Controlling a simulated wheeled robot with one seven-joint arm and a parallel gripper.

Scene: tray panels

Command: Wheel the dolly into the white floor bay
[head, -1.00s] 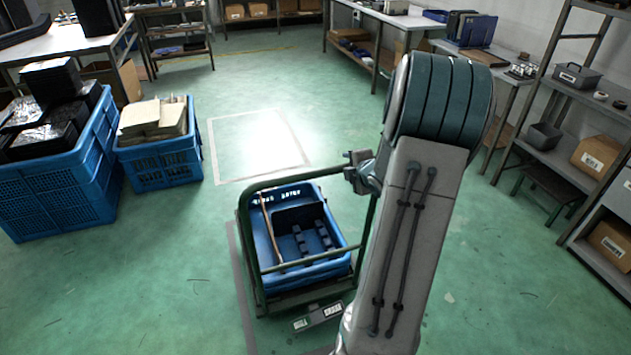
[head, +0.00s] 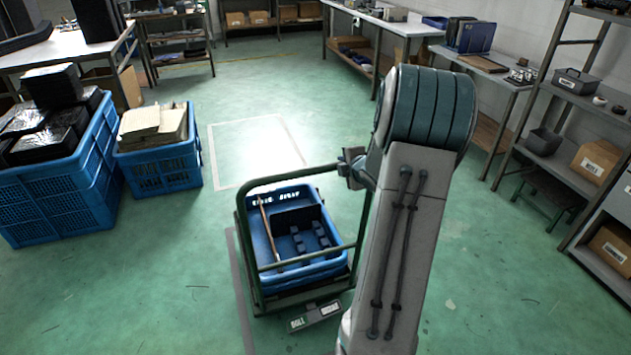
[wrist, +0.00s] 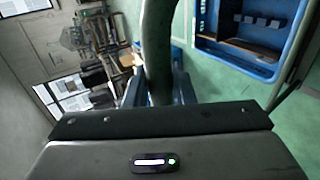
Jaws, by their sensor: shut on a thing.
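The dolly (head: 303,293) is a dark green wheeled frame with a tube handle, carrying a blue crate (head: 341,268). It stands on the green floor just nearer to me than the white floor bay (head: 215,160), a pale rectangle outlined on the floor. My gripper (head: 352,168) is at the right side of the handle, near its top. In the wrist view, my gripper (wrist: 160,92) is shut on the green handle tube (wrist: 158,45), and part of the blue crate (wrist: 205,45) shows at top right. The dolly's wheels are hidden.
A blue crate with cardboard (head: 160,175) stands left of the bay, and a larger blue crate with black packs (head: 60,190) is farther left. Shelves (head: 560,150) and benches line the right. The floor between the dolly and the bay is clear.

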